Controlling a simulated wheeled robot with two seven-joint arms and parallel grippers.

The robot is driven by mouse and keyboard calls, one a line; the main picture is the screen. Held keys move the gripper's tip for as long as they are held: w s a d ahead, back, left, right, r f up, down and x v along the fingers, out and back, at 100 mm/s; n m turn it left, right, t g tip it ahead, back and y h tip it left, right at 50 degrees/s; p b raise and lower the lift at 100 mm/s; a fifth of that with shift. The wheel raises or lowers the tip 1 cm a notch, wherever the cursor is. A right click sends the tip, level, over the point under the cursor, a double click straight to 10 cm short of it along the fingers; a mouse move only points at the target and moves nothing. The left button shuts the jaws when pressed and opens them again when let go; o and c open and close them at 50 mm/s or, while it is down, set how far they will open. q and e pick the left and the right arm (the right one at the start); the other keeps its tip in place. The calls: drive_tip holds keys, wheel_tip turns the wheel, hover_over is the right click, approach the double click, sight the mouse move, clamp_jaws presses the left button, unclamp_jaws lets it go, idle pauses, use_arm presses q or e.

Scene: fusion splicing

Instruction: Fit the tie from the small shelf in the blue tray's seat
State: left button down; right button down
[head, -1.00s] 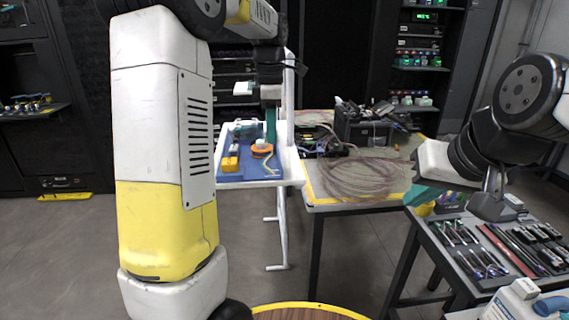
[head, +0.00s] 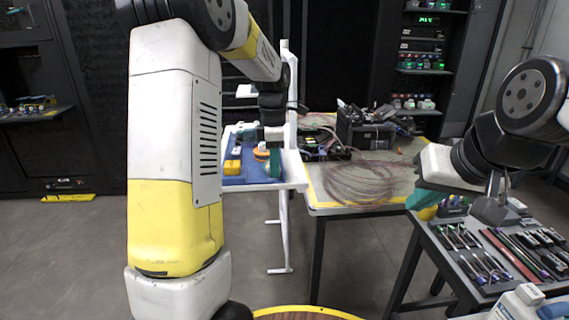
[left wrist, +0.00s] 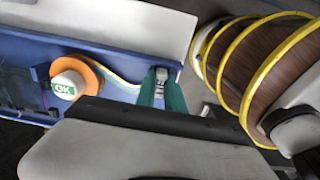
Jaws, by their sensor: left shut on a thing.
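The blue tray (head: 235,180) lies in a white frame beyond my left arm. It also shows in the left wrist view (left wrist: 115,62). My left gripper (head: 275,165) hangs over the tray's right side. In the left wrist view its teal fingers (left wrist: 160,95) are shut on a small grey piece (left wrist: 161,75), which I take to be the tie. The fingers hide part of it, and I cannot tell whether it touches the tray. The seat is not clearly visible. My right gripper (head: 424,197) is above the right-hand tool table; its fingertips are too small to judge.
An orange ring with a white "OK" cap (left wrist: 68,85) sits in the tray beside a thin cable (left wrist: 120,80). A yellow block (head: 233,167) is at the tray's left. A bench with coiled fibre (head: 360,182) stands to the right. A small white shelf (head: 245,91) is behind.

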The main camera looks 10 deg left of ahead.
use_arm(q)
drive_tip(key=c, duration=1.4)
unclamp_jaws()
drive_tip(key=shift+f, duration=0.1)
drive_tip(key=shift+c, duration=0.2)
wheel_tip(320, 180, up, 11)
drive_tip(key=s+r+m+t+h, duration=0.1)
drive_tip(key=s+r+m+t, duration=0.1)
drive_tip(key=s+r+m, duration=0.35)
drive_tip(key=s+d+f+m+t, duration=0.1)
drive_tip(key=s+f+m+t, duration=0.1)
drive_tip(key=s+m, duration=0.6)
drive_tip(key=s+d+f+m+t+h, duration=0.1)
drive_tip(key=s+f+m, duration=0.3)
drive_tip(key=s+m, duration=0.4)
drive_tip(key=s+t, duration=0.1)
drive_tip(key=s, duration=0.1)
drive_tip(key=shift+s+f, duration=0.15)
drive_tip(key=shift+s, duration=0.25)
drive_tip(key=shift+d, duration=0.1)
